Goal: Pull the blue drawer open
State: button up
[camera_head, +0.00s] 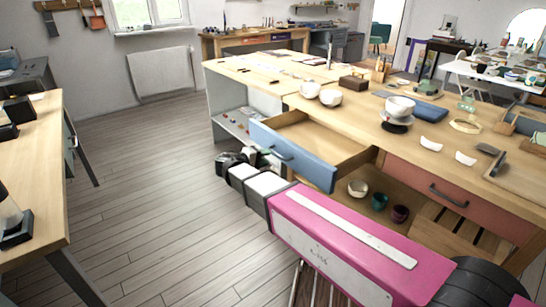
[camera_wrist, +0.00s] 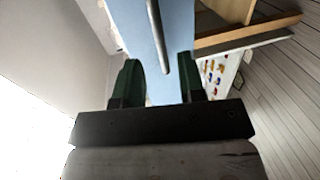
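The blue drawer (camera_head: 303,159) stands pulled out from the wooden workbench, and its empty wooden inside shows. Its dark bar handle (camera_head: 276,150) is on the blue front. In the wrist view the blue front (camera_wrist: 180,45) lies just beyond my fingers, with the grey handle (camera_wrist: 157,38) running down between their lines. My gripper (camera_wrist: 160,82) is open, its two green fingers apart with nothing gripped between them. In the head view my gripper (camera_head: 232,158) is a dark shape low in front of the drawer, partly hidden by my arm; I cannot tell if it touches the front.
A reddish drawer (camera_head: 448,193) to the right is shut. White bowls (camera_head: 331,97) and other items stand on the workbench top (camera_head: 350,118). Cups (camera_head: 379,201) sit on the shelf below. Another table (camera_head: 40,170) is at the left, with clear wooden floor (camera_head: 150,190) between.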

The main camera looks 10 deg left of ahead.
jog(key=shift+v, duration=2.2)
